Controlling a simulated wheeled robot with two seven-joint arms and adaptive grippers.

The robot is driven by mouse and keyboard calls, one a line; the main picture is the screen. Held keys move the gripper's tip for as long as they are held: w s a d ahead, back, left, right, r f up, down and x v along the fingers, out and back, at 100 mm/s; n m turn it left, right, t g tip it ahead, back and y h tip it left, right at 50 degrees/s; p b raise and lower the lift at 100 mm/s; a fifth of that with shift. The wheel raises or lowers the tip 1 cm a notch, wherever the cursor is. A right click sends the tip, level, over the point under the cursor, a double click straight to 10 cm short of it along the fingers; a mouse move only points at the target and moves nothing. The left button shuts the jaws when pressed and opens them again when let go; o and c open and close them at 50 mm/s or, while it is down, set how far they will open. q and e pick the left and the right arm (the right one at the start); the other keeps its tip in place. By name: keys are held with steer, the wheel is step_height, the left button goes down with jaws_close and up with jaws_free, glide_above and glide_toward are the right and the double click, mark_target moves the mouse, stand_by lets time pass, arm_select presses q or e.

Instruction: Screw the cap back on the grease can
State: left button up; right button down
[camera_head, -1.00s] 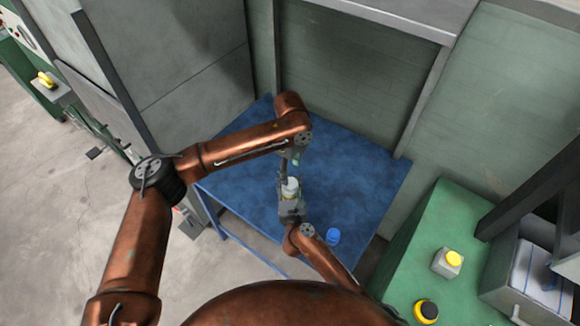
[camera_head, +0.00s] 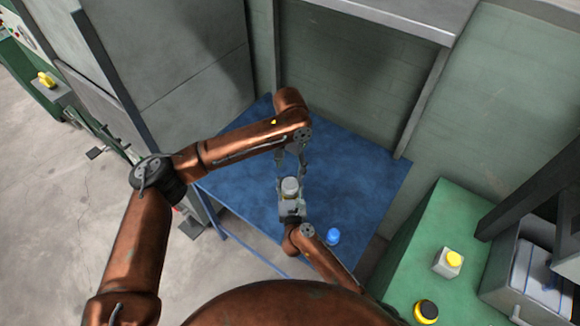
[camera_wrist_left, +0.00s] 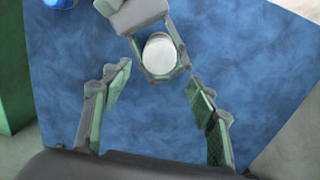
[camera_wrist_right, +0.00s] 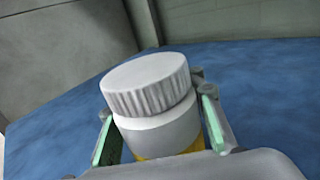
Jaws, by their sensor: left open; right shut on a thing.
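The grease can (camera_head: 290,196) is held upright above the blue table. My right gripper (camera_head: 291,211) is shut around its body. In the right wrist view the can's smooth pale shoulder (camera_wrist_right: 158,135) shows with a little yellow below it. The ribbed grey-white cap (camera_wrist_right: 148,88) sits on top of the can. I cannot tell how tightly it is screwed on. My left gripper (camera_head: 291,172) is open and empty beside the can. In the left wrist view its fingers (camera_wrist_left: 160,80) are spread wide, and the cap (camera_wrist_left: 160,55) lies beyond their tips, untouched.
The blue table (camera_head: 240,170) is mostly bare. A small blue round object (camera_head: 333,236) stands on it, right of my right gripper. A green bench (camera_head: 440,225) with a yellow-topped box (camera_head: 448,262) is at the right. Grey-green walls close in the back.

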mark_target(290, 183)
arm_select(q)
steer(key=shift+f, duration=4.05)
steer(key=shift+c, duration=0.6)
steer(key=c, duration=1.1)
steer(key=m, duration=0.4)
steer(key=shift+a, duration=0.1)
steer(key=shift+c, duration=0.2)
steer(key=o, duration=1.3)
steer(key=shift+r, duration=0.1)
